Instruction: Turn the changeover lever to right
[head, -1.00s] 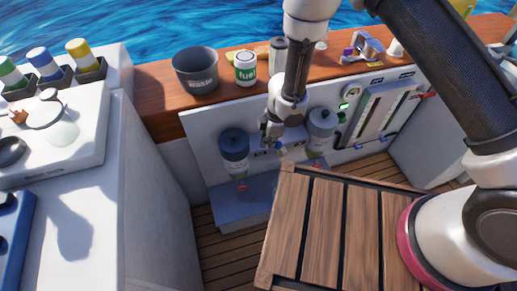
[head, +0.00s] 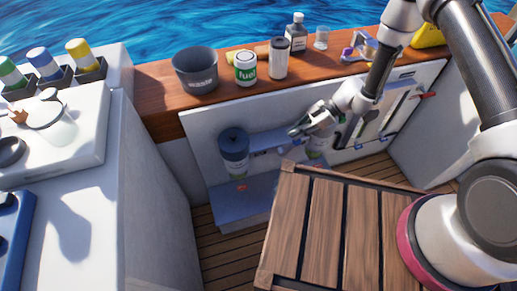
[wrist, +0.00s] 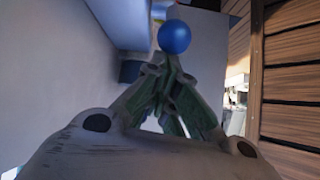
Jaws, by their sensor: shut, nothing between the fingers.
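A blue ball knob (wrist: 174,37), apparently on the changeover lever, shows in the wrist view just beyond the tips of my gripper (wrist: 170,62). The fingers are together and empty, and the ball is not between them. I cannot tell whether they touch it. In the head view my gripper (head: 295,131) is in front of the white panel (head: 200,130), between the left filter (head: 234,152) and the right filter (head: 318,153).
A slatted wooden hatch (head: 318,225) lies in front. A grey tray (head: 235,205) sits under the left filter.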

